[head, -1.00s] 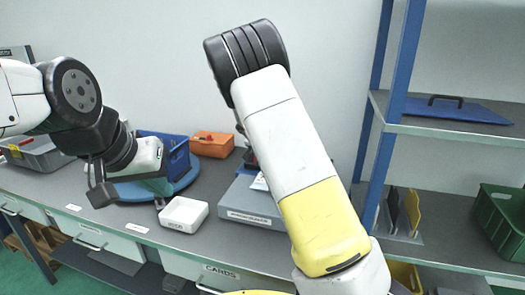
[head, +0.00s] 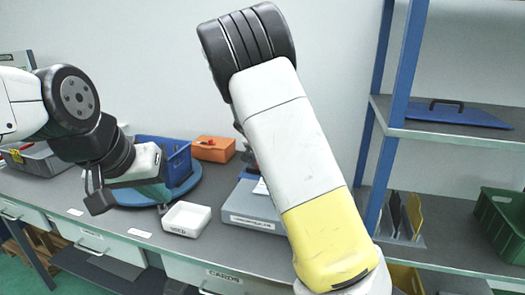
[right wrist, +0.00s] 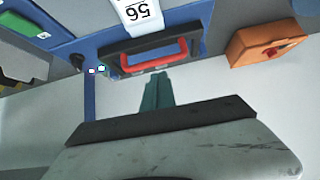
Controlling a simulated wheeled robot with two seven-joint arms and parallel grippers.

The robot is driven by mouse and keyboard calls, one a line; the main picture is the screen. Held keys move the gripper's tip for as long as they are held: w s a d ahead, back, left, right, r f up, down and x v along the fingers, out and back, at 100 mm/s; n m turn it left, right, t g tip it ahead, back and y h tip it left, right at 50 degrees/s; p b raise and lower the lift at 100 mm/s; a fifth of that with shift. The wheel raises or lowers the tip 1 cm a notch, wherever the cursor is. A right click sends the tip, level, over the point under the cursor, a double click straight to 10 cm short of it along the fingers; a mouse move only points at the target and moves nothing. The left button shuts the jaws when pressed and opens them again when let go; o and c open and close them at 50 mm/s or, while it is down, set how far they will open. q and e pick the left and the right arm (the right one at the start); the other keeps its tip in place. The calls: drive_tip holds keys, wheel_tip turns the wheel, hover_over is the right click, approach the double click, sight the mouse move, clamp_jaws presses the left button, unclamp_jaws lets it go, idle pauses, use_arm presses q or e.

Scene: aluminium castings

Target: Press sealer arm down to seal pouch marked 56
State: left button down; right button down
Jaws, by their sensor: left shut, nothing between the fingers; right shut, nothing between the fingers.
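In the right wrist view, the pouch or tag marked 56 (right wrist: 138,14) is a white strip with its number upside down, lying against a blue body (right wrist: 190,12). A red handle (right wrist: 160,57) on a dark bar is beside it. My right gripper (right wrist: 158,76) is shut and empty, its teal fingertips at or just under the handle; I cannot tell whether they touch. My left gripper (head: 161,205) is shut and empty beside a white tray.
The white tray (head: 186,218) is near the bench's front edge. A blue bin (head: 178,163) stands on a blue turntable behind my left gripper. An orange box (head: 213,149) is at the back. A grey labelled box (head: 250,207) lies by my right arm. Shelves with a green crate (head: 503,222) stand right.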

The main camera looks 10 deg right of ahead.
drive_tip(key=shift+s+a+f, duration=0.1)
drive_tip(key=shift+s+a, duration=0.25)
drive_tip(key=shift+s, duration=0.5)
drive_tip(key=shift+s+a+f, duration=0.15)
drive_tip(key=shift+s+a, duration=0.2)
drive_tip(key=shift+s, duration=0.45)
drive_tip(key=shift+s+a+f, duration=0.1)
drive_tip(key=shift+s+a, duration=0.25)
drive_tip(key=shift+s, duration=0.5)
drive_tip(key=shift+s+d, duration=0.2)
drive_tip(key=s+d+r+n+y, duration=0.1)
drive_tip(key=s+r, duration=0.3)
drive_tip(key=s, duration=0.7)
drive_tip(key=s+d+r+n+g+y, duration=0.1)
drive_tip(key=s+r, duration=0.3)
drive_tip(key=s, duration=0.8)
drive_tip(key=s+d+r+n+g+y, duration=0.1)
drive_tip(key=s+d+r+n+y, duration=0.2)
drive_tip(key=s, duration=0.8)
drive_tip(key=shift+s+r+y, duration=0.15)
drive_tip(key=shift+r+y, duration=0.15)
drive_tip(key=shift+r, duration=0.65)
